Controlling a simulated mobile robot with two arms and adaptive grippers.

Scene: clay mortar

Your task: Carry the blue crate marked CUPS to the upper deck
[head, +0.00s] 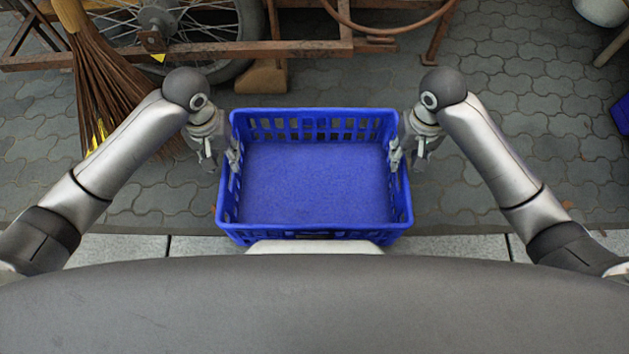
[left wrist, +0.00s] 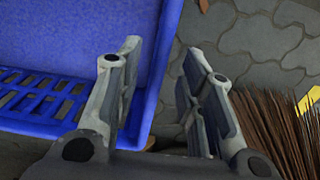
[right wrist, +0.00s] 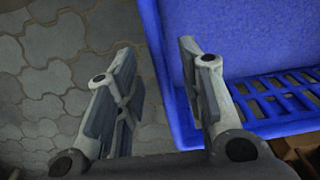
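The blue crate (head: 315,215) stands upright and empty just in front of me in the head view; no CUPS marking is visible. My left gripper (head: 221,155) is at its left wall and my right gripper (head: 407,155) at its right wall. Each has one finger inside and one outside. In the left wrist view the left gripper (left wrist: 158,60) has its fingers apart around the crate's wall (left wrist: 160,95). In the right wrist view the right gripper (right wrist: 160,60) is also apart, with paving showing between the outer finger and the wall (right wrist: 168,85). No upper deck is recognisable.
A wooden frame (head: 330,47) with a spoked wheel (head: 180,25) stands at the back left. A broom (head: 105,85) leans at the left. A blue object (head: 622,115) is cut off at the right edge. Open paving (head: 530,110) lies to the right.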

